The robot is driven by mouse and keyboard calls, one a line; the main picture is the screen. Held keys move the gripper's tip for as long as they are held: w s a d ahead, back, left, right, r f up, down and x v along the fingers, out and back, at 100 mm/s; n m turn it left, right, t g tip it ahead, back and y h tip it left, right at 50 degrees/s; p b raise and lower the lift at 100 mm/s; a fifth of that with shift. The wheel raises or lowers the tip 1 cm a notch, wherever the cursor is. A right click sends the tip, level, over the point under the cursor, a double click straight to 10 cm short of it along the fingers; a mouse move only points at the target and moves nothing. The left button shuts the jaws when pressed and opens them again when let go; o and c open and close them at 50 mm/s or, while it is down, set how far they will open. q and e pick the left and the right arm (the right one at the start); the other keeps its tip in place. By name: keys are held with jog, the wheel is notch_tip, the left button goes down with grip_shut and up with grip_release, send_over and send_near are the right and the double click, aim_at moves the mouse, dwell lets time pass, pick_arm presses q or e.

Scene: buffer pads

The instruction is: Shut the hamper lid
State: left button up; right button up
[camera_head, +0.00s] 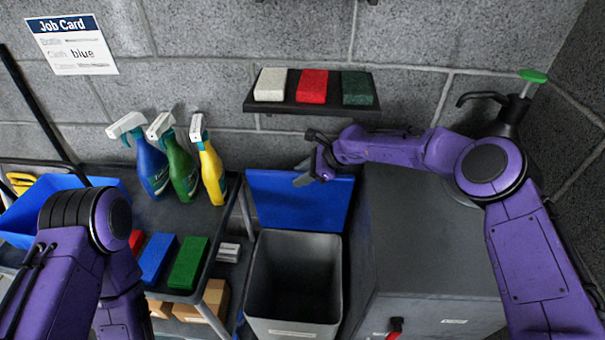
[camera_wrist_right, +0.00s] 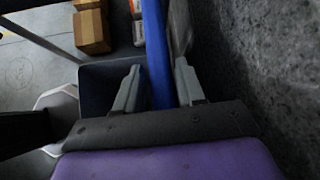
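The hamper is a grey, open-topped bin (camera_head: 293,275) on the floor between the cart and the grey cabinet. Its blue lid (camera_head: 300,204) stands raised behind the opening, near the wall. My right gripper (camera_head: 305,177) is at the upper edge of the lid. In the right wrist view, the lid (camera_wrist_right: 157,50) appears edge-on between the two fingers of the right gripper (camera_wrist_right: 158,85). The fingers are apart, one on each side of the lid, with no clear grip on it. My left arm shows at the left, but its gripper is out of sight.
The grey cabinet (camera_head: 425,235) stands close to the hamper's right. The cart (camera_head: 218,232) on the left carries spray bottles (camera_head: 182,170), coloured pads (camera_head: 188,262) and a blue bin (camera_head: 45,195). A shelf (camera_head: 312,106) with three pads hangs above the lid.

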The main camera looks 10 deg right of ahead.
grip_shut()
jog(key=shift+s, duration=0.2)
jog(key=s+a+f+n+t+b, duration=0.1)
jog(key=s+f+b, duration=0.2)
jog(key=s, duration=0.4)
jog(key=s+a+f+t+b, duration=0.2)
jog(key=s+f+b, duration=0.1)
jog(key=s, duration=0.5)
jog(key=shift+n, duration=0.4)
